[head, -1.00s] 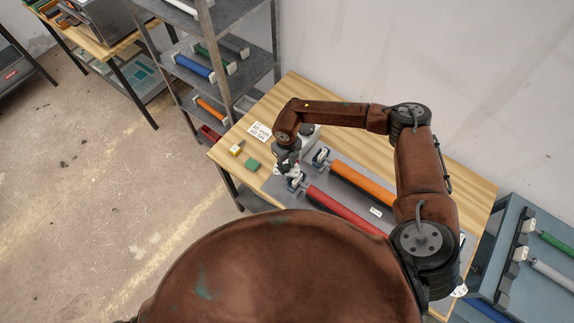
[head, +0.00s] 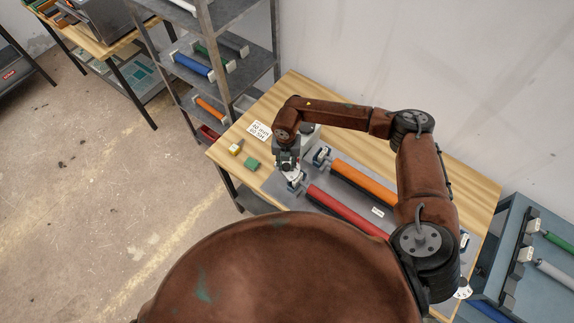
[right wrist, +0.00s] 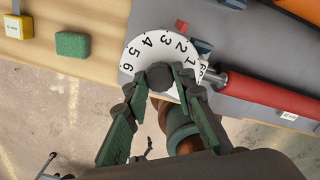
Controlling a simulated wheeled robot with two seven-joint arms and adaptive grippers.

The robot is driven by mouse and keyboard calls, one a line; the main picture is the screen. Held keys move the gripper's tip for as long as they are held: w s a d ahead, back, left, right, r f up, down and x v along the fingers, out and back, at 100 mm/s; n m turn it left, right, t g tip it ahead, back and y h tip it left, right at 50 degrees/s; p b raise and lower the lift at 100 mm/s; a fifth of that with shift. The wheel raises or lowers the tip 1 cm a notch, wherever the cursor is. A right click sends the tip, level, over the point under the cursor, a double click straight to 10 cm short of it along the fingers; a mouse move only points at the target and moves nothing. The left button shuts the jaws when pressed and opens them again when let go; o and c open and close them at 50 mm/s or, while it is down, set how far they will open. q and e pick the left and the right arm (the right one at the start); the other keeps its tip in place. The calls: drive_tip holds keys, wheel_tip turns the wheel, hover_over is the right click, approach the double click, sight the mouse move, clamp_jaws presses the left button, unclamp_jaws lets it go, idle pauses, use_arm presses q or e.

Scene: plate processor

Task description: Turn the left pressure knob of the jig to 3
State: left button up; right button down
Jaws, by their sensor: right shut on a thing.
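The jig is a grey plate (head: 278,187) on the wooden table, holding a red roller (head: 345,211) and an orange roller (head: 362,183). Its left pressure knob is a white numbered dial (right wrist: 147,55) with a dark grey centre grip. My right gripper (right wrist: 159,78) is shut on that centre grip. A red mark (right wrist: 182,26) on the plate beside the dial points between 2 and 3, nearer 2. In the head view my right gripper (head: 288,168) is over the left end of the jig and mostly covers the dial. My left gripper is not in view.
A green sponge (head: 251,163), a yellow block (head: 236,148) and a white label card (head: 259,131) lie on the table left of the jig. A shelf rack (head: 205,70) with rollers stands behind.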

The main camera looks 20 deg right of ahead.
drive_tip(key=m, duration=0.3)
drive_tip(key=shift+w+f+m, duration=0.1)
drive_tip(key=shift+m, duration=0.3)
drive_tip(key=m, duration=0.3)
drive_tip(key=shift+d, duration=0.1)
drive_tip(key=m, duration=0.5)
drive_tip(key=shift+d+m+p, duration=0.1)
drive_tip(key=shift+m+p, duration=0.2)
drive_tip(key=shift+m, duration=1.3)
drive_tip(key=c, duration=1.7)
unclamp_jaws()
drive_tip(key=shift+o, duration=0.4)
